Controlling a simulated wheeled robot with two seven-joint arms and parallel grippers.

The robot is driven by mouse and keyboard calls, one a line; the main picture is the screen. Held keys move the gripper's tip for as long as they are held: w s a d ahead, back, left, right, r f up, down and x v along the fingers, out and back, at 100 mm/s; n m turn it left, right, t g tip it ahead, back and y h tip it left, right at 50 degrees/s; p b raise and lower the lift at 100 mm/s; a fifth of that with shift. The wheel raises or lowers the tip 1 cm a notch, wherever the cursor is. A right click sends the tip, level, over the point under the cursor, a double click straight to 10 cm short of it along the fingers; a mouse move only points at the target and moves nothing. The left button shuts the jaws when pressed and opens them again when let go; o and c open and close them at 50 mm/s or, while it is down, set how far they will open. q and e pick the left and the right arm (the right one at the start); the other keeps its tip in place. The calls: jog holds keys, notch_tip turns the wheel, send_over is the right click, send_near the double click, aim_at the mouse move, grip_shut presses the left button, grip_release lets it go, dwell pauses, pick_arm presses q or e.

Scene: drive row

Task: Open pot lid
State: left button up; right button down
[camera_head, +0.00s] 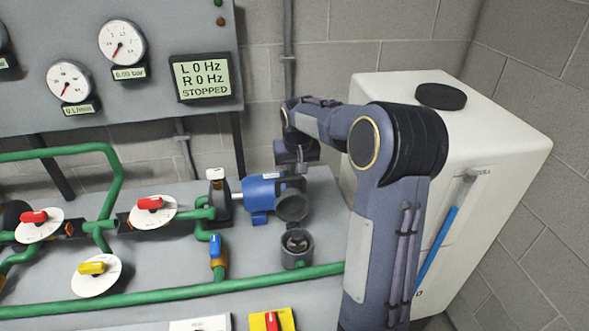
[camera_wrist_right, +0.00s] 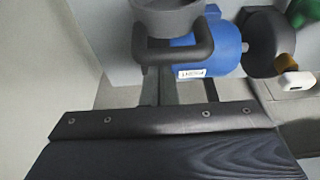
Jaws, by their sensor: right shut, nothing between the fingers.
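The grey pot (camera_head: 296,250) stands on the panel beside the green pipe, and I see into its open top. A grey round lid (camera_head: 292,207) stands tilted up at the pot's back edge, in front of the blue motor. My right gripper (camera_head: 300,167) is shut and empty just behind and above the lid, pointing down; whether it touches the lid I cannot tell. In the right wrist view a grey round part with a dark U-shaped handle (camera_wrist_right: 172,55) is close ahead of the gripper. My left gripper is not in view.
The blue motor (camera_head: 260,194) sits close to the lid's left. A white tank (camera_head: 490,140) with a black cap stands at the right behind my arm. Green pipes (camera_head: 180,295) and red-handled valves (camera_head: 150,204) fill the left. The display (camera_head: 201,78) reads STOPPED.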

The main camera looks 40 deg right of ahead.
aim_at(296, 192)
jog(key=v, duration=0.8)
